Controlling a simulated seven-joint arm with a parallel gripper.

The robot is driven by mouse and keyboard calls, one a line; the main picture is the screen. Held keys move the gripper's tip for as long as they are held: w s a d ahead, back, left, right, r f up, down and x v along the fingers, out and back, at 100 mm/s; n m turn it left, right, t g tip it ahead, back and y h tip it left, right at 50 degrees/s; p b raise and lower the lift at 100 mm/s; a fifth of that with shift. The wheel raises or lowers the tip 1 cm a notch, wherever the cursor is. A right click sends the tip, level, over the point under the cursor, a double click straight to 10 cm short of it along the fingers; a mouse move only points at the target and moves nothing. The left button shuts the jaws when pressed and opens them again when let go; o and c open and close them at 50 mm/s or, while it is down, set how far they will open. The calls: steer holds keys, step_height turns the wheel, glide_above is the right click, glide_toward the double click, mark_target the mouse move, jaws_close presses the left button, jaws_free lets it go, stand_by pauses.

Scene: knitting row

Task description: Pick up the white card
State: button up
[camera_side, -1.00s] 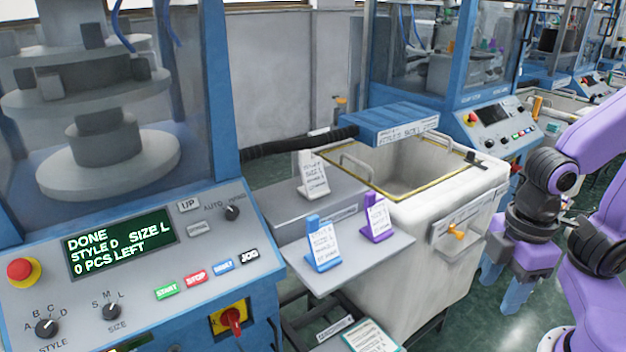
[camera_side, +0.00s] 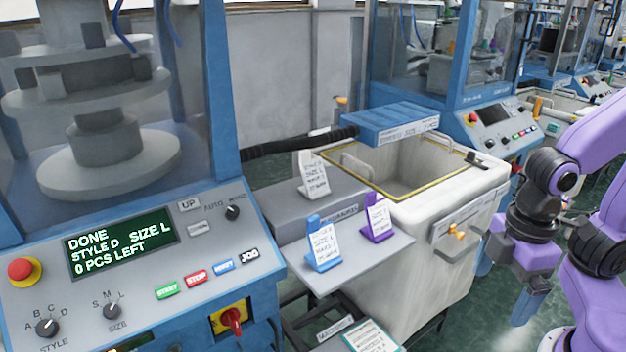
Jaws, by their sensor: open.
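The white card (camera_side: 313,175) stands upright on the grey shelf behind the small front shelf, left of the white bin. It has a white holder with printed text too small to read fully. My gripper (camera_side: 505,288) hangs at the right, in front of the bin's right side, with its blue fingers pointing down. It is open and empty, well apart from the white card.
A blue card (camera_side: 323,246) and a purple card (camera_side: 378,217) stand on the small front shelf (camera_side: 345,268). The white bin (camera_side: 400,275) with a yellow rim lies between them and my gripper. A blue box (camera_side: 393,124) overhangs the bin. A control panel (camera_side: 130,265) fills the left.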

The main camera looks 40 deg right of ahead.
steer(key=w+a+f+m+t+y, duration=0.1)
steer(key=w+a+m+y, duration=0.1)
steer(key=w+a, duration=0.3)
steer(key=w+a+m+t+y, duration=0.1)
steer(key=w+a+m, duration=0.1)
steer(key=w, duration=0.5)
steer(key=m+t+h, duration=0.3)
steer(key=m+t, duration=0.5)
steer(key=t, duration=0.3)
glide_toward(314, 173)
steer(key=x, duration=0.6)
steer(key=shift+w+d+f, duration=0.15)
steer(key=shift+d+f, duration=0.05)
steer(key=shift+f, duration=0.05)
steer(key=shift+r+x, duration=0.2)
steer(key=shift+x, duration=2.7)
steer(key=shift+a, duration=0.15)
steer(key=shift+c, duration=0.3)
steer(key=c, duration=1)
